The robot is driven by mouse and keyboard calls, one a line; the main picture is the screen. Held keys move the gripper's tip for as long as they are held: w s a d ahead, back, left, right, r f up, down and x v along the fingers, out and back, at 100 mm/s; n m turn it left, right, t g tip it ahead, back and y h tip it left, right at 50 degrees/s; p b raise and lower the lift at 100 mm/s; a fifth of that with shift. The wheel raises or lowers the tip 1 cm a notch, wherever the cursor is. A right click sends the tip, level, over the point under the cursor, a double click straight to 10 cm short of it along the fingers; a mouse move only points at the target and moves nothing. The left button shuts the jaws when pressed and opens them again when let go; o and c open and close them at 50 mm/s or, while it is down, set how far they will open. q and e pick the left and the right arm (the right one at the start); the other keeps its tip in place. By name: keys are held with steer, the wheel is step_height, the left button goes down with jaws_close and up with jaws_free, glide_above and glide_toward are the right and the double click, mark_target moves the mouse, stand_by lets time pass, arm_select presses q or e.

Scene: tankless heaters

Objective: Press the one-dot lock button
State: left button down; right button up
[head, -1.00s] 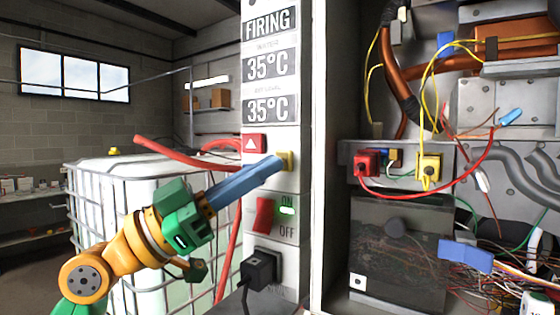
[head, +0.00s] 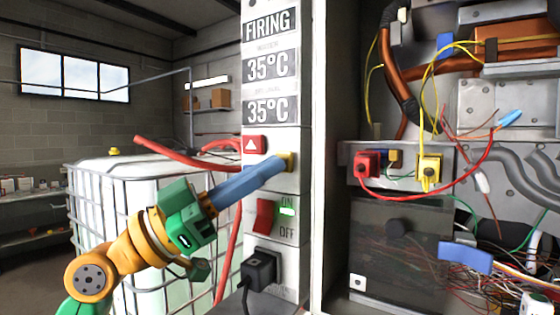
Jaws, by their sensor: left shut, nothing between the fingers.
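A small white square with a single dark dot (head: 357,281) sits at the lower left of the dark see-through panel (head: 400,262) inside the open heater cabinet. It looks like the one-dot button. My left gripper (head: 280,163) has long blue fingers, shut and empty. Its tip is at the small yellow button (head: 288,157) on the heater's front strip and partly covers it. I cannot tell whether the tip touches it. My right gripper is not in view.
The strip carries 35°C displays (head: 270,66), a red triangle button (head: 254,145), a red ON/OFF switch (head: 264,214) with a green light, and a black plug (head: 260,267). Loose wires cross the cabinet on the right. A caged white tank (head: 105,185) stands behind my left arm.

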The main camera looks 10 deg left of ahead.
arm_select(q)
steer(key=shift+w+d, duration=0.15)
steer(key=shift+w, duration=0.1)
steer(key=shift+w, duration=0.25)
stand_by(0.4)
steer(key=shift+s, duration=0.65)
steer(key=shift+s+a+b, duration=0.1)
steer(key=shift+a+b, duration=0.1)
steer(key=shift+b, duration=0.1)
steer(key=s, duration=0.1)
steer(key=s+a+b, duration=0.1)
steer(key=s, duration=0.1)
steer(key=s+a+b, duration=0.1)
steer(key=s, duration=0.1)
steer(key=shift+s, duration=0.25)
